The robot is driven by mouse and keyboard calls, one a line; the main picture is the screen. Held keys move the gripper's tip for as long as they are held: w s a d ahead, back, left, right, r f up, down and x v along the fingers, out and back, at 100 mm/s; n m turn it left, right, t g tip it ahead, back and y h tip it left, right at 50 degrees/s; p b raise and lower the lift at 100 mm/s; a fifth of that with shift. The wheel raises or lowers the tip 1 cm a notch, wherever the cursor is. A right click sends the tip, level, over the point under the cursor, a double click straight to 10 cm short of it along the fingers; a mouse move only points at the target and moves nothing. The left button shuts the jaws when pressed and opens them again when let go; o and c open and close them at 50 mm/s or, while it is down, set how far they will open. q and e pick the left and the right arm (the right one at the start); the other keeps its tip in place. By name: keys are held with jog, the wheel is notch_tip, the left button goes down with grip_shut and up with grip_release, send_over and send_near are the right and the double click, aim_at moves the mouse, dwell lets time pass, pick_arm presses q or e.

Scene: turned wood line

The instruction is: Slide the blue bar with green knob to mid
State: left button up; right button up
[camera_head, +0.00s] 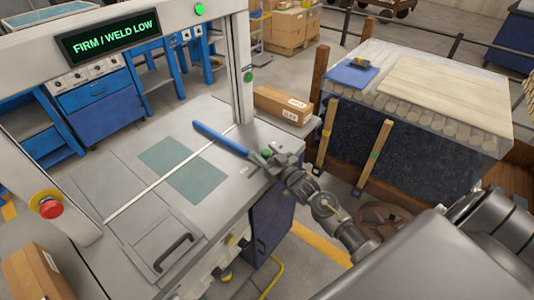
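A blue bar (220,138) reaches diagonally over the grey worktop of the machine, near its right side. Its right end meets my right gripper (262,157), where a small green knob (266,153) shows among the fingers. My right gripper is at that end of the bar, partly overlapping it in the picture. I cannot tell whether its fingers are closed on the knob or only beside it. My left gripper is not in view.
The worktop carries green patches (182,170) and a thin pale strip (160,180). An upright frame with the sign "FIRM / WELD LOW" (108,38) spans it. A red button (49,208) is at left.

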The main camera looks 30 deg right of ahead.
jog(key=shift+s, duration=0.1)
jog(key=shift+s, duration=0.35)
jog(key=s+d+b, duration=0.1)
jog(key=s, duration=0.8)
jog(key=shift+s+b, duration=0.3)
jog(key=shift+s, duration=0.1)
jog(key=shift+d, duration=0.1)
